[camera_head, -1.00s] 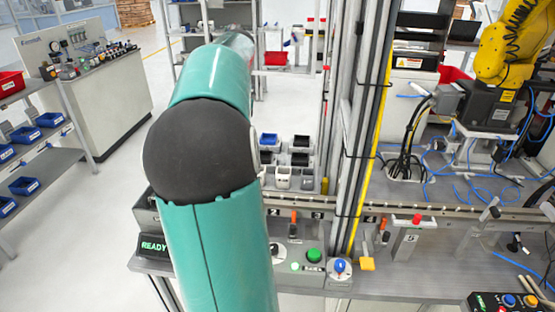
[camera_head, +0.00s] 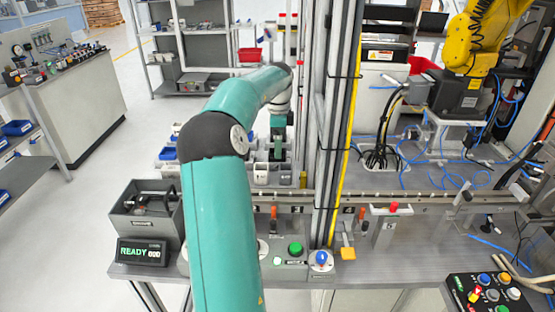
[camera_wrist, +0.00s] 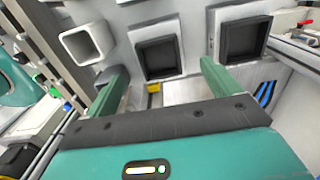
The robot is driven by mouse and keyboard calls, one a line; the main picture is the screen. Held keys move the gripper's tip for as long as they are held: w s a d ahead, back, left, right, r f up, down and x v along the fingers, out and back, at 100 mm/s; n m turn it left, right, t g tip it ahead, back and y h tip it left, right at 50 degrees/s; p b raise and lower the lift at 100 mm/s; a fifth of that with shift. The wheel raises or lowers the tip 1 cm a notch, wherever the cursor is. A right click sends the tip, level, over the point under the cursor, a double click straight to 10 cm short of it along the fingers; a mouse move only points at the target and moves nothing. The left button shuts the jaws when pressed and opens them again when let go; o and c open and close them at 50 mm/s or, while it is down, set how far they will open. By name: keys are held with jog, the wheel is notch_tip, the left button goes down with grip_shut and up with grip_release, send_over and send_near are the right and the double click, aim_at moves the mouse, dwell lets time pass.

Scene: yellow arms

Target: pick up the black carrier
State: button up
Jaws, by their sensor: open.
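In the wrist view a black square carrier (camera_wrist: 160,58) sits in a light grey holder, just beyond and between my fingertips. A second black carrier (camera_wrist: 243,39) sits in a like holder to the right. My gripper (camera_wrist: 163,66) is open, with one green finger on each side of the nearer carrier's line, and nothing is held. In the head view my gripper (camera_head: 278,153) hangs down over the group of small holders behind the rail. The carriers there are mostly hidden by my arm and gripper.
A white square cup (camera_wrist: 88,44) stands left of the nearer carrier. In the head view, a metal post (camera_head: 322,120) rises close to the right of my gripper. The rail (camera_head: 350,198) runs in front, and a grey box (camera_head: 143,222) stands at left.

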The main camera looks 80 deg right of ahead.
aim_at(269, 157)
jog(key=f, duration=0.6)
jog(key=shift+w, duration=0.2)
jog(key=c, duration=1.3)
jog(key=shift+o, duration=0.2)
jog(key=shift+r, duration=0.15)
